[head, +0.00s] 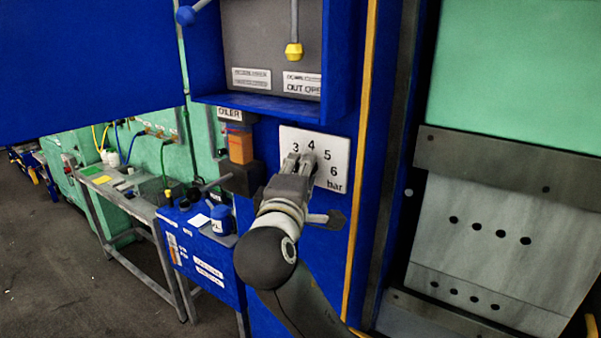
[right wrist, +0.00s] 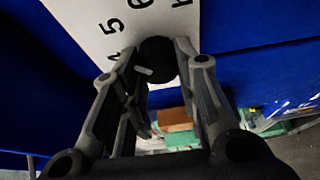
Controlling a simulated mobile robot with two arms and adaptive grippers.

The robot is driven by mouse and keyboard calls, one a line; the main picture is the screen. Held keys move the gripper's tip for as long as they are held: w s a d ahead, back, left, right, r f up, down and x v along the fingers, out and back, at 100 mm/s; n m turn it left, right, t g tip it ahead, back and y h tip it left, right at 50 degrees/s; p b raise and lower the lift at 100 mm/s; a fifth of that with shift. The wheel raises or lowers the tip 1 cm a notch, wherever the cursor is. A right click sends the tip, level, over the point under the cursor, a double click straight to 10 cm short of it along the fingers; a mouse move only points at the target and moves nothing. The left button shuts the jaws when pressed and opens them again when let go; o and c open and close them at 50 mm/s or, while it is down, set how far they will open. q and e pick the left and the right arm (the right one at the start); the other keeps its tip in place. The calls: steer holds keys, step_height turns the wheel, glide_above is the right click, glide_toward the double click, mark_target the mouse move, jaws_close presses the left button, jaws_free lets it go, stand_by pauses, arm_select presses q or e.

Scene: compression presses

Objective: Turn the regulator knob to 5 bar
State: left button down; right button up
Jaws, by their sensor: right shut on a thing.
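The regulator plate (head: 340,160) is white, with the numbers 3, 4, 5, 6 and "bar" printed in an arc, on the blue press front. My right gripper (head: 299,163) is at the plate in the head view, covering most of the knob. In the right wrist view the black round regulator knob (right wrist: 158,58) sits between the fingertips of my right gripper (right wrist: 164,62), which is shut on it. A short white mark shows on the knob's left side, towards the partly hidden 4 rather than the 5. My left gripper is not in view.
An orange block (head: 240,147) is mounted left of the plate. Above is a grey recess (head: 268,50) with a yellow-tipped lever (head: 294,50). A yellow strip (head: 361,160) runs down on the right. A blue cabinet (head: 205,260) stands lower left.

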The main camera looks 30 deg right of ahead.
stand_by(0.5)
steer(key=o, duration=1)
steer(key=v, duration=1.2)
